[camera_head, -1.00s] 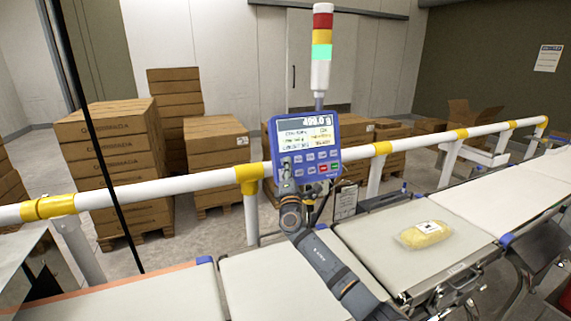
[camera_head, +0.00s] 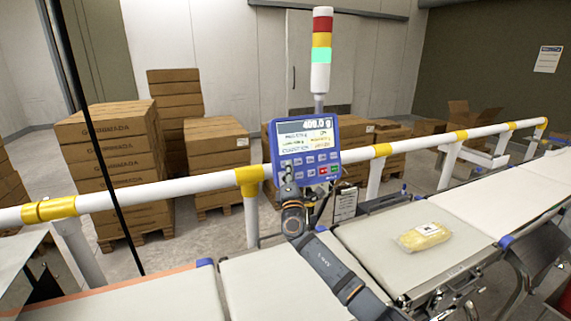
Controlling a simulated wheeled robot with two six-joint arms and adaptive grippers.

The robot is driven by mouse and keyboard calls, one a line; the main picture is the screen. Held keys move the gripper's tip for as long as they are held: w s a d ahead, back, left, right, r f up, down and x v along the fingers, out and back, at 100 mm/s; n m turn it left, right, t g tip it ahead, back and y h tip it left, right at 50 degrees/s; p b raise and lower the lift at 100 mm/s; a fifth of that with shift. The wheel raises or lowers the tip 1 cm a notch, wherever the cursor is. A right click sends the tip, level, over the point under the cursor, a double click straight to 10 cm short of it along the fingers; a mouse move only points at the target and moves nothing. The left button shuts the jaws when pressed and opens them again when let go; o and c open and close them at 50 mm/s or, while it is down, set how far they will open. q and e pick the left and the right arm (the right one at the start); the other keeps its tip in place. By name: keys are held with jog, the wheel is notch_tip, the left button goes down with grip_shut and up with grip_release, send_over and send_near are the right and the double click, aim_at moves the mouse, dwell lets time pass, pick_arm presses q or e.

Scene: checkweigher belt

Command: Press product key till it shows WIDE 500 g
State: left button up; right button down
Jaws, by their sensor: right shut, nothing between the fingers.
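The blue checkweigher terminal (camera_head: 306,152) stands on a post behind the belt. Its screen (camera_head: 305,133) shows a large weight figure that looks like 499.0 g above smaller lines, which are too blurred to read, so I cannot tell the product name. Below the screen are rows of keys (camera_head: 311,159), with a red and a green one at lower right. My right gripper (camera_head: 287,179) is shut and empty, its tip at the lower left of the keypad. It covers the keys there, and I cannot tell whether it touches one. My left gripper is out of view.
A yellow pack (camera_head: 424,236) lies on the weighing belt (camera_head: 372,246) to the right. A white rail (camera_head: 130,198) with yellow joints runs behind the belts. A signal tower (camera_head: 322,50), lit green, rises above the terminal. Stacked cartons (camera_head: 110,160) stand behind the rail.

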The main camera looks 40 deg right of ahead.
jog(key=s+p, duration=0.1)
jog(key=s+a+r+p, duration=0.1)
jog(key=s, duration=0.1)
jog(key=s+p, duration=0.1)
jog(key=shift+s+a+r, duration=0.15)
jog(key=shift+s+a, duration=0.05)
jog(key=shift+s, duration=0.1)
dwell(0.7)
jog(key=s+a+r+p, duration=0.2)
jog(key=s+p, duration=0.4)
jog(key=s, duration=0.2)
jog(key=shift+a+r, duration=0.25)
jog(key=shift+a, duration=0.1)
